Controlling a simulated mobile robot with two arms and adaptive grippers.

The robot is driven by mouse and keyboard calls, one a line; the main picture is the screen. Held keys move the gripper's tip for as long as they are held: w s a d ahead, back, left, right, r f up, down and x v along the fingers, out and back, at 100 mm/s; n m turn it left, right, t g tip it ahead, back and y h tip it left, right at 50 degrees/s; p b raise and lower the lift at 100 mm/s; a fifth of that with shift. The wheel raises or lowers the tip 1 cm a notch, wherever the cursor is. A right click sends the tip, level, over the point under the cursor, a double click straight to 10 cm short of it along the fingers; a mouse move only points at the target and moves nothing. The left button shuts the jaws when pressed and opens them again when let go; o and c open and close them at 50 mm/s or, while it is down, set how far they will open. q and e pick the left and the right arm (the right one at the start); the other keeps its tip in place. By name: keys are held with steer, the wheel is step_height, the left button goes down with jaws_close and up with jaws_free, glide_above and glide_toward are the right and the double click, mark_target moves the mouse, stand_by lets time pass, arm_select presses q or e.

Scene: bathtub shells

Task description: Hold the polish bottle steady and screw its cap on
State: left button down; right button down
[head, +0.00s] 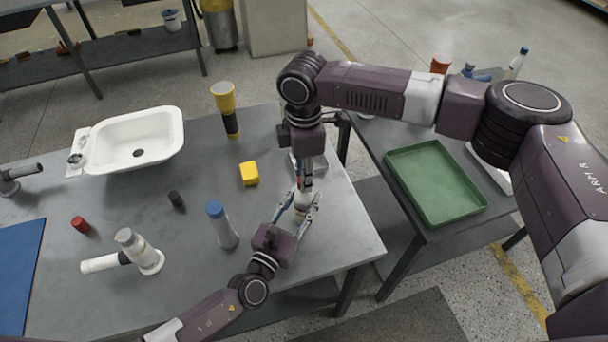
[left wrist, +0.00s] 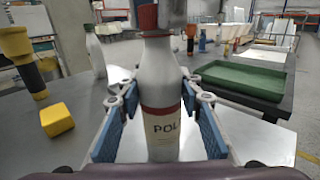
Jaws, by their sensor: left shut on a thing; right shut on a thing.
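The polish bottle (left wrist: 160,90) is white with a red band and a label reading "POL". It stands upright between the blue-padded fingers of my left gripper (left wrist: 158,125), which is shut on it. In the head view the bottle (head: 302,204) is largely hidden by both grippers. The red cap (left wrist: 148,18) is at the bottle's top in the left wrist view. A grey finger of my right gripper (head: 305,182) covers the cap's right side. My right gripper comes from above and is shut on the cap. Whether the cap's threads are engaged cannot be seen.
A yellow block (head: 249,173), a yellow-black flashlight (head: 227,110) and a blue-capped bottle (head: 222,226) stand nearby on the grey table. A white basin (head: 136,157) and white pipe fitting (head: 136,251) are further left. A green tray (head: 436,184) lies on the right table.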

steer(key=m, duration=0.2)
steer(key=shift+m, duration=0.4)
steer(key=m, duration=0.4)
steer(key=shift+s+f+m, duration=0.1)
steer(key=shift+m, duration=0.2)
steer(key=c, duration=1.7)
jaws_free()
steer(key=shift+r, duration=2.35)
steer(key=shift+c, duration=0.3)
steer(key=shift+r+n, duration=1.75)
steer(key=shift+n, duration=0.15)
